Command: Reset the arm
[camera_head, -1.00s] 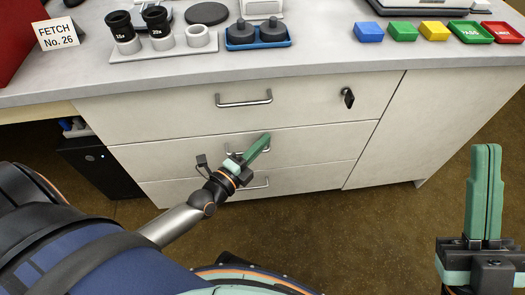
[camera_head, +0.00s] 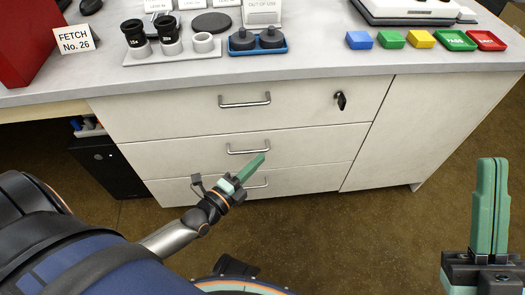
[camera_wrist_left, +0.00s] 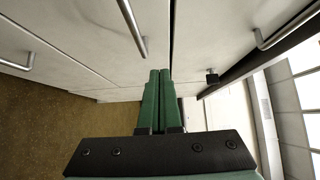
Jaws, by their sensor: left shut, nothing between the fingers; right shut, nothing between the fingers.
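My left gripper (camera_head: 250,170) is in front of the lower drawers of the white cabinet (camera_head: 190,112), with its green fingers together and nothing between them. In the left wrist view the left gripper (camera_wrist_left: 158,80) shows its two green fingers side by side, pointing along the drawer fronts. My right gripper (camera_head: 492,165) stands upright at the right edge of the head view, its green fingers shut and empty, over the brown floor.
The top drawer handle (camera_head: 244,101) and the middle handle (camera_head: 248,149) are close to my left gripper. A key (camera_head: 341,100) sits in the cabinet lock. The counter (camera_head: 300,70) carries eyepieces (camera_head: 133,35), a blue tray (camera_head: 257,45) and coloured trays (camera_head: 420,39). Floor at right is clear.

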